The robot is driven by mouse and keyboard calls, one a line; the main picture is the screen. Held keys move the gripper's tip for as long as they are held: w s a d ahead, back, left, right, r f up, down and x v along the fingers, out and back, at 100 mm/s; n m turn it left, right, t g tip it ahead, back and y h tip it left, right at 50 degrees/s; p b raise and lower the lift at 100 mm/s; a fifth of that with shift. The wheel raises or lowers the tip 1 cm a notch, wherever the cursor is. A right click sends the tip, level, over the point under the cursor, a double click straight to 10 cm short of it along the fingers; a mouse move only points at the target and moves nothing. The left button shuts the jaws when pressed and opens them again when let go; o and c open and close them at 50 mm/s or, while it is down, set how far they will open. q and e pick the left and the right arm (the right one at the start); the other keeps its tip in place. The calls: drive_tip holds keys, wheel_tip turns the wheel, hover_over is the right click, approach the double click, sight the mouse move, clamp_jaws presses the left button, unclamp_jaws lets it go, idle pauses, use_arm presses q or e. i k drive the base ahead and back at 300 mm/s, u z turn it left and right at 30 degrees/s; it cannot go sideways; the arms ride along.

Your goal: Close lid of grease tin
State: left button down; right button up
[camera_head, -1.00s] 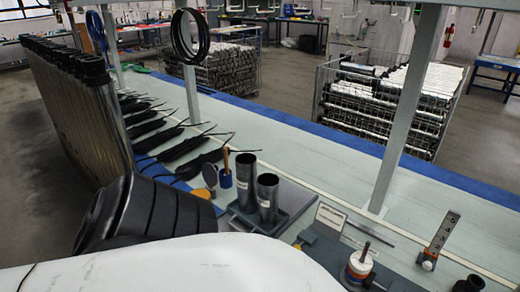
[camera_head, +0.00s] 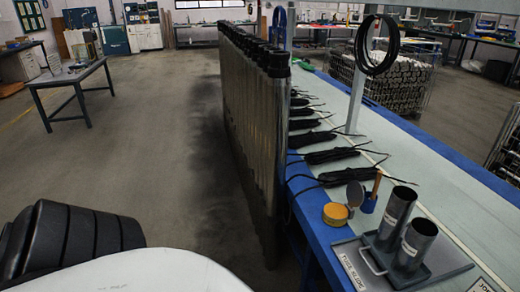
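The grease tin (camera_head: 336,214) is a small, round, yellow-orange tin near the front left edge of the long workbench. Its grey round lid (camera_head: 355,194) stands raised at the tin's back right side, so the tin looks open. Whether the lid is joined to the tin by a hinge is too small to tell. Neither of my grippers shows in the head view. Only a black ribbed part and a white part of my own body show at the lower left and bottom.
A row of tall metal tubes (camera_head: 250,130) stands along the bench's left side. Open floor (camera_head: 150,160) lies left.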

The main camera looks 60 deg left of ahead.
sight(355, 192)
drive_tip(key=u, duration=1.2)
drive_tip(key=k, duration=0.35)
drive_tip(key=u, duration=0.55)
drive_tip(key=i, duration=0.75)
drive_tip(key=u, duration=0.05)
